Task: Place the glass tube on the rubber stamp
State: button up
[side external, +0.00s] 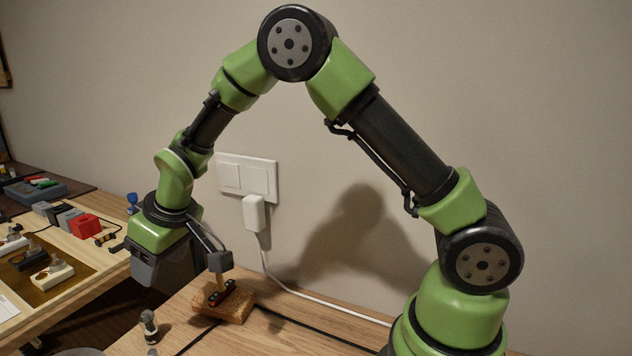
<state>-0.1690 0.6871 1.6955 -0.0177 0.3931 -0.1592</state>
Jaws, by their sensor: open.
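My gripper (197,272) hangs at the left end of my arm, pointing down above the left part of the wooden table. Its jaws are open, and one dark finger shows above a small wooden block (236,307). A dark piece with a reddish part lies on this block, and a pale upright piece (220,281) shows just under the finger. I cannot tell whether the finger touches it. A small upright object with a dark rounded top (149,324) stands at the table's left edge; I cannot tell whether it is the rubber stamp. I cannot make out the glass tube.
The wooden table (290,335) has a black cable and a white cable across it. A white plug (254,213) sits in the wall socket (247,178).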

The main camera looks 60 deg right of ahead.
jog(key=s+d+r+m+t, duration=0.1)
jog(key=s+d+r+m, duration=0.1)
jog(key=s+r, duration=0.6)
jog(key=s+d+r+m+t, duration=0.1)
jog(key=s+d+r+m, duration=0.1)
jog(key=s+r, duration=0.6)
jog(key=shift+s+d+r, duration=0.15)
jog(key=shift+s, duration=0.7)
jog(key=shift+o, duration=0.4)
jog(key=s+m, duration=0.1)
jog(key=s, duration=0.7)
jog(key=shift+d+f+m+t+y, duration=0.2)
jog(key=shift+m+t+y, duration=0.1)
jog(key=shift+m+y, duration=0.1)
